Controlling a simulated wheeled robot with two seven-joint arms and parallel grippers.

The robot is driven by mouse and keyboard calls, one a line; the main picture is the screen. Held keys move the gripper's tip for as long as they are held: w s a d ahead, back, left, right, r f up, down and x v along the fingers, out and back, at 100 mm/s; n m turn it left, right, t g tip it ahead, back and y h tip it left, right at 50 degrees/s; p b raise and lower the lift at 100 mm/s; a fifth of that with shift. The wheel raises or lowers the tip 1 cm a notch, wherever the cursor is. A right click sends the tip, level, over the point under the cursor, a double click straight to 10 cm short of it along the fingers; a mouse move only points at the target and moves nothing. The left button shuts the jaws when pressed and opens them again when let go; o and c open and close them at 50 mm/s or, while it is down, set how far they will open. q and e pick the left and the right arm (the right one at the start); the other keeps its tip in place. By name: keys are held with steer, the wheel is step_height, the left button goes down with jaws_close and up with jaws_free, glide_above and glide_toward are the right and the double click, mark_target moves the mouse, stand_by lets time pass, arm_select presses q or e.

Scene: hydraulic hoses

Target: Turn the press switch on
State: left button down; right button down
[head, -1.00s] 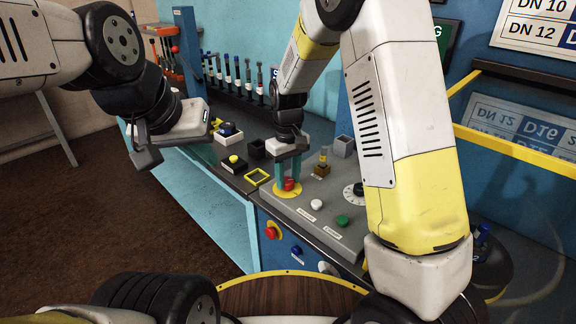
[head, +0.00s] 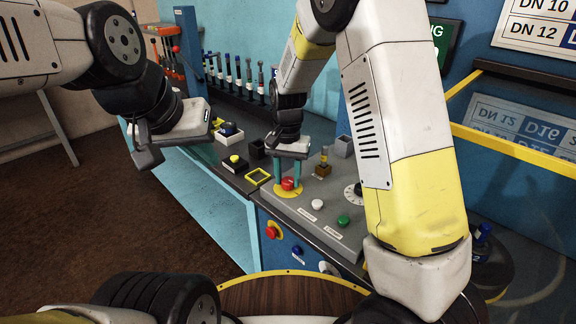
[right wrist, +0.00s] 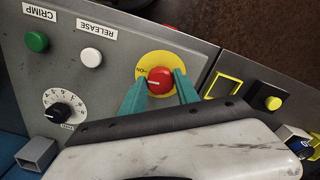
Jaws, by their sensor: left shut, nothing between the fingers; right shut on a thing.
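The press switch is a red rotary knob (head: 288,184) on a yellow disc, at the left part of the grey control panel (head: 312,226). In the right wrist view the knob (right wrist: 160,80) carries a pale mark pointing left, towards small lettering on the disc that is too small to read surely. My right gripper (head: 287,181) reaches down from above, its two teal fingers shut on the knob's sides. The fingers also show in the right wrist view (right wrist: 160,84). My left gripper (head: 147,152) is shut and empty, in the air left of the bench.
The panel also has a white button (head: 317,204), a green button (head: 343,221) and a dial (head: 353,191). A red button (head: 271,232) is on the front face below. A black box with a yellow button (head: 235,162) and a yellow frame (head: 258,176) lie left.

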mark_target(288, 181)
steer(key=shift+m, duration=0.6)
steer(key=c, duration=0.9)
jaws_free()
steer(key=shift+r, duration=0.1)
step_height(288, 181, up, 8)
steer(key=shift+f, duration=0.15)
